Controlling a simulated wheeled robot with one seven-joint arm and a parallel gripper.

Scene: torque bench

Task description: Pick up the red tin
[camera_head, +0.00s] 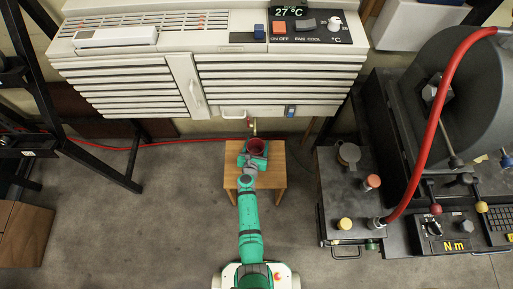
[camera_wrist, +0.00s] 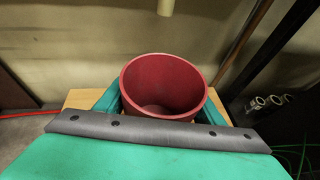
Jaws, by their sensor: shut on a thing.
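The red tin (camera_wrist: 164,85) is an open, empty, round container. In the wrist view it stands upright between the two fingers of my gripper (camera_wrist: 165,102), which are shut on its sides. Its lower front is hidden behind my gripper's grey edge. In the head view the red tin (camera_head: 257,147) shows small at the end of my green arm, over the small wooden table (camera_head: 275,190). I cannot tell whether the tin touches the table top or is lifted off it.
A large air-conditioning unit (camera_head: 280,88) hangs on the wall behind the table, with a thin pipe below it above the tin. A dark torque machine (camera_head: 395,165) with a red hose (camera_head: 433,125) stands at right. A black metal frame (camera_head: 85,165) stands at left. Grey floor is clear around the table.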

